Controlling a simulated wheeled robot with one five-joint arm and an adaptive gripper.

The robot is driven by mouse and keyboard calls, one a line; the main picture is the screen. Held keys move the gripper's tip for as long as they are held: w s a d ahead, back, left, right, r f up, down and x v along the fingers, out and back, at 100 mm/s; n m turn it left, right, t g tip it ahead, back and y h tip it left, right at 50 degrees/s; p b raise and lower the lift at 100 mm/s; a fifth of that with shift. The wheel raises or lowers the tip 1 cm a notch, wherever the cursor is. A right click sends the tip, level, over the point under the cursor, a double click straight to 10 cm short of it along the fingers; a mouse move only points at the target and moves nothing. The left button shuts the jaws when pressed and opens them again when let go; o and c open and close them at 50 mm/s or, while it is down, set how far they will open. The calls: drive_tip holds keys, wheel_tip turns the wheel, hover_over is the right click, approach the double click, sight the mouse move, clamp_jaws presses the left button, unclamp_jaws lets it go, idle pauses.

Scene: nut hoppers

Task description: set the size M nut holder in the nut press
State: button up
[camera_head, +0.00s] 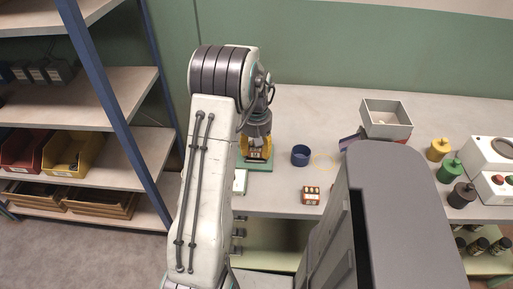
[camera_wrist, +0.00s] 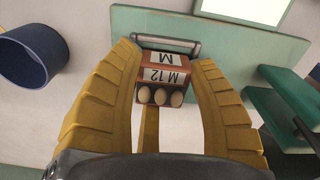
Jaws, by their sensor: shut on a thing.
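The size M nut holder (camera_wrist: 162,72) is a small reddish-brown block with white labels reading "M" and "M 12" and pale round nuts in its near face. My gripper (camera_wrist: 168,75), with yellow ribbed fingers, is shut on it in the wrist view. A green plate with a grey metal bar (camera_wrist: 166,43) lies just beyond the holder; I cannot tell if they touch. In the head view my gripper (camera_head: 257,143) is over a green base (camera_head: 259,167) on the table, which looks like the nut press. The holder (camera_head: 257,155) is partly hidden there.
A blue cup (camera_head: 300,156) stands right of the green base. A second nut holder (camera_head: 310,196) sits near the table's front edge. A grey hopper (camera_head: 386,119), coloured weights (camera_head: 450,171) and a white button box (camera_head: 492,187) are farther right. Shelves with bins (camera_head: 72,153) stand left.

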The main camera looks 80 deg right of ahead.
drive_tip(key=shift+f+b, duration=0.3)
drive_tip(key=shift+f, duration=0.15)
idle(0.6)
drive_tip(key=o, duration=1.7)
drive_tip(key=shift+r, duration=0.15)
drive_tip(key=shift+r+p, duration=2.65)
drive_tip(key=shift+r, duration=0.75)
